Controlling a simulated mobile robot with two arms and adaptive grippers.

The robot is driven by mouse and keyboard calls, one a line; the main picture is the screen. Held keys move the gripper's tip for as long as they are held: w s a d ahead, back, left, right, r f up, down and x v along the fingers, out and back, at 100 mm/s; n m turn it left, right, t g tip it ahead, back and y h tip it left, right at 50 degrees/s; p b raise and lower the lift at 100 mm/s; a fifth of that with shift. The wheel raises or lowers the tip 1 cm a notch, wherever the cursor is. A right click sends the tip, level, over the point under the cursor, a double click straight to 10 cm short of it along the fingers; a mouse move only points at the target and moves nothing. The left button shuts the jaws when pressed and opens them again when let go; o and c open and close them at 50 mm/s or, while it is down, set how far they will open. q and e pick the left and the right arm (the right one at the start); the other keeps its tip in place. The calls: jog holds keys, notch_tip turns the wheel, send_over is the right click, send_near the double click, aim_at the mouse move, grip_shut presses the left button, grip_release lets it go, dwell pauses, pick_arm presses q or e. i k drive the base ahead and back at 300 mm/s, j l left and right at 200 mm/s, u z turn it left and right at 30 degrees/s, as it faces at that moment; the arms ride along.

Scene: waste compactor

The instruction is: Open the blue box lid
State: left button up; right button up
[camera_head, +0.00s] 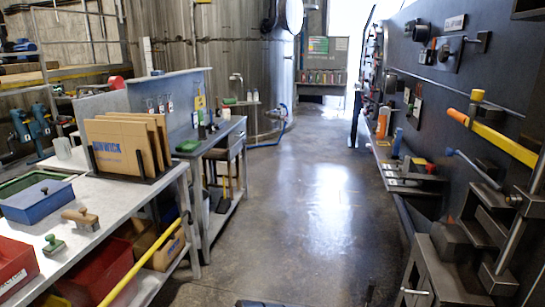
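The blue box (38,208) sits on the grey workbench (118,197) at the left of the head view. Its flat blue lid (30,196) appears to lie on top, with a small dark knob (44,190) on it. Neither of my grippers shows in this view, so their states cannot be seen.
A green-edged tray (62,176) lies behind the box. A wooden-handled stamp (80,218) and a green-based one (53,244) lie in front. Cardboard sheets (118,145) stand in a rack. A red bin (14,268) is at lower left. The middle floor (300,215) is clear.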

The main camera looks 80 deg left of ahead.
aim_at(32, 196)
jog(key=u, duration=4.3)
jog(key=i+l, duration=0.4)
